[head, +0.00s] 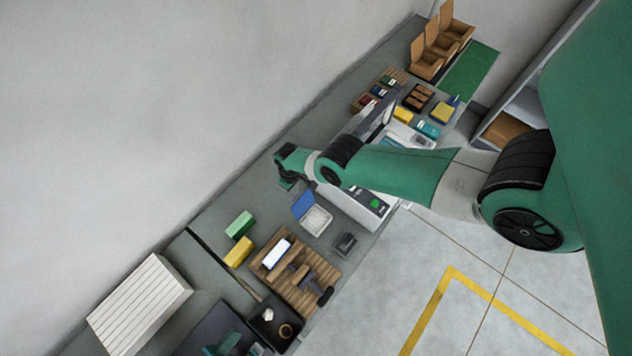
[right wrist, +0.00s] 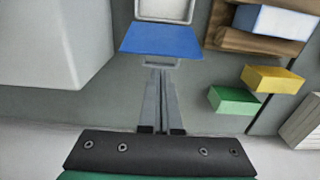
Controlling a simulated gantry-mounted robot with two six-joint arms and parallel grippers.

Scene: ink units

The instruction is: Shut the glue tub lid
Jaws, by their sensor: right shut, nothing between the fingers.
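The glue tub (head: 317,221) is a pale, square, open container on the grey bench. Its blue lid (head: 303,206) stands open on the tub's wall-side edge. In the right wrist view the tub (right wrist: 165,9) is at the top edge, with the blue lid (right wrist: 162,40) spread towards me. My right gripper (head: 287,184) is on the wall side of the lid. In the right wrist view its closed, empty fingers (right wrist: 160,72) point at the lid's free edge; whether they touch it, I cannot tell. My left gripper is not in view.
A white machine (head: 358,204) with a green button stands beside the tub. A green block (head: 239,224) and a yellow block (head: 238,252) lie on the other side. A slatted wooden board (head: 275,277) holds tools, and a small black item (head: 344,245) sits near the front edge.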

